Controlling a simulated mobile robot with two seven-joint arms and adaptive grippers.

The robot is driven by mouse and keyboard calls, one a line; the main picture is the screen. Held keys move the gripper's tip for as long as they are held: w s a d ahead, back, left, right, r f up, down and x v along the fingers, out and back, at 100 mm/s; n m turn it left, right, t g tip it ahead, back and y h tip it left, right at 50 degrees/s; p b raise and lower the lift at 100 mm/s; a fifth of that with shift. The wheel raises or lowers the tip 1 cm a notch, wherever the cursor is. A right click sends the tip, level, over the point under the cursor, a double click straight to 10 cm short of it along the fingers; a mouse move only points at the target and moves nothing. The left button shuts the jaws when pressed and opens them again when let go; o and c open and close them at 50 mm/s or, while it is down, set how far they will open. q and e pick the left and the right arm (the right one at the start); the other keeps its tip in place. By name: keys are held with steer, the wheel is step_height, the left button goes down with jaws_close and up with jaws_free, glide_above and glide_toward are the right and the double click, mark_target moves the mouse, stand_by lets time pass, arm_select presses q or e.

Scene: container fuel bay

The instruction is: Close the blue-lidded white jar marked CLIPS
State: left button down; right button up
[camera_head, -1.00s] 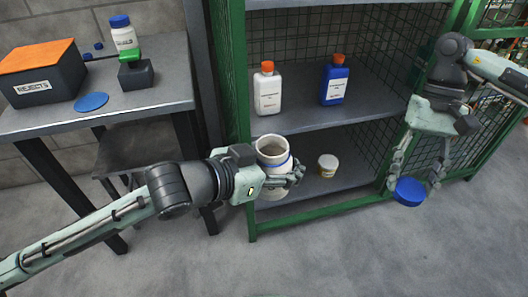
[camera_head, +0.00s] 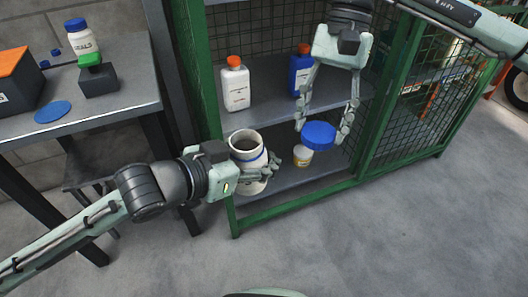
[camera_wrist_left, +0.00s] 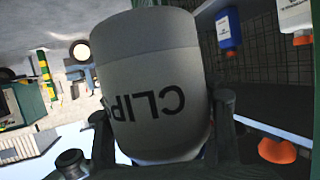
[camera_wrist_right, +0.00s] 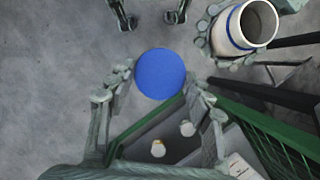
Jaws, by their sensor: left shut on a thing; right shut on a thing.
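The open white jar (camera_head: 247,143) with a blue band is held upright in front of the shelf unit. Its CLIPS lettering shows on the jar in the left wrist view (camera_wrist_left: 150,100). My left gripper (camera_head: 262,168) is shut around the jar's side. My right gripper (camera_head: 325,126) is shut on the blue lid (camera_head: 318,136) and holds it flat, to the right of the jar and apart from it. In the right wrist view the lid (camera_wrist_right: 160,74) sits between the fingers, and the jar's open mouth (camera_wrist_right: 259,23) faces up at the top right.
The green-framed shelf (camera_head: 290,205) holds an orange-capped white bottle (camera_head: 235,88), a blue bottle (camera_head: 299,72) and a small tub (camera_head: 302,156). A bench (camera_head: 125,98) at the left carries a blue disc (camera_head: 52,111), a SEALS jar (camera_head: 80,40) and an orange-topped box (camera_head: 15,85).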

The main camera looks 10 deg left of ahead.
mark_target(247, 163)
steer(key=s+a+r+m+y, duration=0.1)
steer(key=s+a+r+m, duration=0.2)
steer(key=a+r, duration=0.5)
steer(key=s+a, duration=0.1)
steer(key=a, duration=0.3)
steer(key=shift+s+r+m+t, duration=0.3)
steer(key=shift+m+t, duration=0.1)
steer(key=shift+d+f, duration=0.1)
steer(key=shift+f, duration=1.95)
steer(key=shift+f, duration=0.9)
steer(key=shift+f, duration=0.55)
